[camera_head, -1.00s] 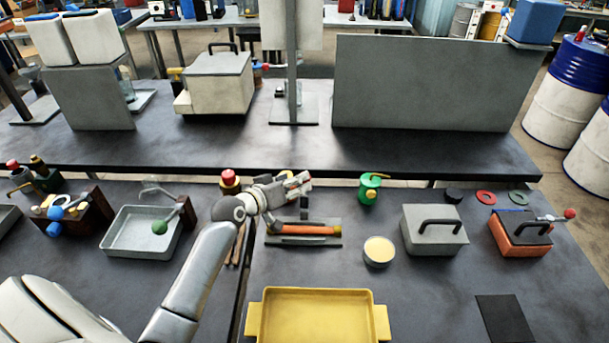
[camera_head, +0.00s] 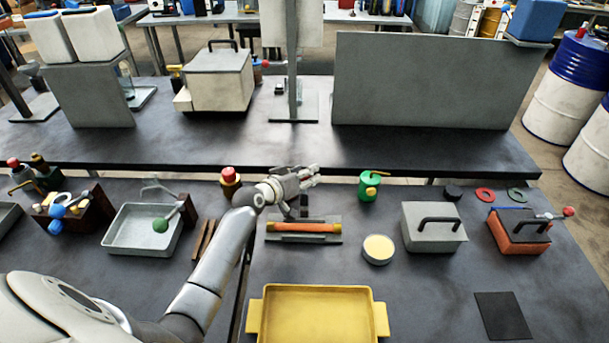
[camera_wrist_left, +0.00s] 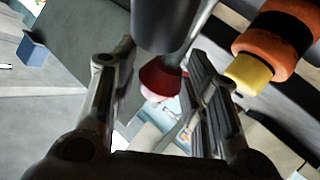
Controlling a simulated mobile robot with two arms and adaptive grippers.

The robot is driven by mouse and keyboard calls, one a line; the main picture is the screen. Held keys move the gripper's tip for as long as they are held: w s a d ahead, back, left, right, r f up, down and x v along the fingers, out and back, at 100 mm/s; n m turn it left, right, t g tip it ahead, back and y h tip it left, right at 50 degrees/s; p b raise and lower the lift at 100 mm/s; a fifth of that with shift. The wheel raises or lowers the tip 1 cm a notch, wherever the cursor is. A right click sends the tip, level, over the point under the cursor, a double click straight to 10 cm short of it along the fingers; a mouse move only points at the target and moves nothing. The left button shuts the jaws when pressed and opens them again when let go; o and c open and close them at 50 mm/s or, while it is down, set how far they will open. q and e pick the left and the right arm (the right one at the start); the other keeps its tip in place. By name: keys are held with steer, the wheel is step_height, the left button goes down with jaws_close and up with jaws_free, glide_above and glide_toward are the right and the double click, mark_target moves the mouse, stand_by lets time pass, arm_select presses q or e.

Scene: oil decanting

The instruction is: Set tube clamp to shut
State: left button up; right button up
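An orange tube (camera_head: 290,228) lies across a grey base plate (camera_head: 318,240) in the middle of the near table. A dark upright piece (camera_head: 304,207) rises behind it, probably part of the tube clamp; my gripper partly hides it. My left gripper (camera_head: 312,174) is above and behind the tube. In the left wrist view its fingers (camera_wrist_left: 162,62) are apart. A red knob (camera_wrist_left: 160,75) on a dark rod shows between them; I cannot tell whether they touch it. The orange tube, with a yellow end (camera_wrist_left: 248,74), is at the upper right there. My right gripper is not in view.
A green can (camera_head: 369,188) stands right of my gripper and a red-topped pot (camera_head: 230,182) left of it. A round tin (camera_head: 378,250), a grey lidded box (camera_head: 432,230) and a yellow tray (camera_head: 318,292) are nearby.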

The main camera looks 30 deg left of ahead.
arm_select(q)
jaws_close()
